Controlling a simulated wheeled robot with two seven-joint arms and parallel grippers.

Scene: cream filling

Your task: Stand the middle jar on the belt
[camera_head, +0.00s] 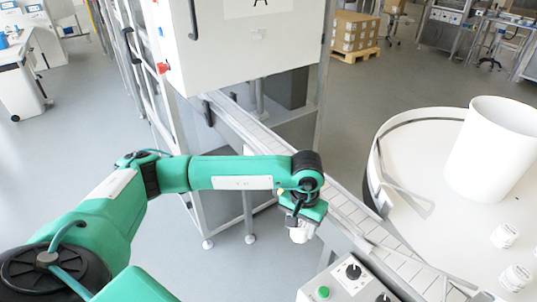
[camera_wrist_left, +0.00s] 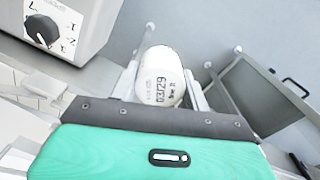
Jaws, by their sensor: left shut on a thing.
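My left gripper (camera_head: 301,224) points down beside the near-left edge of the conveyor belt (camera_head: 350,212). It is shut on a white jar (camera_head: 299,235), mostly covered by the gripper in the head view. In the left wrist view the jar (camera_wrist_left: 160,78) sits between the two fingers, its end with black print "03/29" facing the camera. Grey floor shows behind it, so it is held in the air and apart from the belt surface. Two more white jars, one upper (camera_head: 504,236) and one lower (camera_head: 516,277), stand on the round white table at the right. My right gripper is out of view.
A control box (camera_head: 345,283) with a green button and black knobs stands at the belt's near side; its knob shows in the wrist view (camera_wrist_left: 42,28). A large white cylinder (camera_head: 492,150) stands on the round table (camera_head: 420,150). A white machine cabinet (camera_head: 250,50) spans the belt's far end.

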